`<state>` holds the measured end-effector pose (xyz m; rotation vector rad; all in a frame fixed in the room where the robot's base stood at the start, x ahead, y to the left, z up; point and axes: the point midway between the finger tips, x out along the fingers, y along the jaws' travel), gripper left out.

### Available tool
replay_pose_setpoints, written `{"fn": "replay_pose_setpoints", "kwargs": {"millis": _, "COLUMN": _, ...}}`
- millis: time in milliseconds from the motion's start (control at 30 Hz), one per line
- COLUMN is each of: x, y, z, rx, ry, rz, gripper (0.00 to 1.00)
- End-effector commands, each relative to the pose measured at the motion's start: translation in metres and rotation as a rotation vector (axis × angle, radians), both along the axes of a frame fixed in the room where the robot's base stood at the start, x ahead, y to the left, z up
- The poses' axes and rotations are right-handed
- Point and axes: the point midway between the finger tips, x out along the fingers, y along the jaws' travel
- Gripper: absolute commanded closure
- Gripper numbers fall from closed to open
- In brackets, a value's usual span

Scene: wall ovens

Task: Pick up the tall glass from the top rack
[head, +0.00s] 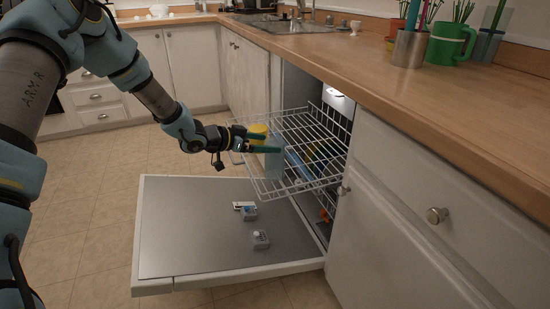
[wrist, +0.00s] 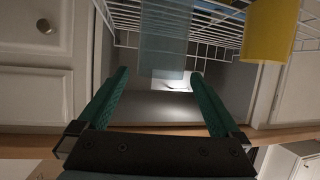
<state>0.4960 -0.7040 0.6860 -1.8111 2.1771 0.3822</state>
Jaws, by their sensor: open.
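The top rack (head: 310,125) is a white wire rack pulled out of the open dishwasher. The tall glass (head: 274,166) is translucent blue and stands in the rack's outer left part. It also shows in the wrist view (wrist: 165,38), in line with the gap between my fingertips. My gripper (head: 272,143) is open, with its green fingers at the glass's upper part. I cannot tell how far the glass reaches between the fingers. A yellow cup (head: 258,129) is close beside the fingers; in the wrist view it is at the upper right (wrist: 270,30).
The dishwasher door (head: 190,225) lies open below, with small grey-white items (head: 260,238) on it. Blue and yellow items (head: 312,152) are further inside the rack. The wooden counter (head: 450,105) overhangs on the right, with a metal cup (head: 409,50) and a green mug (head: 446,46).

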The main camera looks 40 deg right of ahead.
Motion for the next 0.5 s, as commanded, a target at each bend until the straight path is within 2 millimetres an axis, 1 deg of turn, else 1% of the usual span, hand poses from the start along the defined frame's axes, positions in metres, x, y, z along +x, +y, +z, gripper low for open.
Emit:
{"fn": "replay_pose_setpoints", "kwargs": {"millis": 33, "x": -0.002, "y": -0.006, "z": -0.003, "rx": 0.0, "ry": 0.0, "rz": -0.001, "gripper": 0.0}}
{"fn": "replay_pose_setpoints", "kwargs": {"millis": 100, "x": -0.002, "y": -0.012, "z": -0.005, "rx": 0.001, "ry": 0.0, "rz": 0.0, "gripper": 0.0}}
{"fn": "replay_pose_setpoints", "kwargs": {"millis": 267, "x": -0.004, "y": -0.021, "z": -0.01, "rx": 0.002, "ry": 0.0, "rz": 0.001, "gripper": 0.0}}
{"fn": "replay_pose_setpoints", "kwargs": {"millis": 500, "x": -0.012, "y": -0.052, "z": -0.023, "rx": 0.002, "ry": -0.001, "rz": 0.001, "gripper": 0.0}}
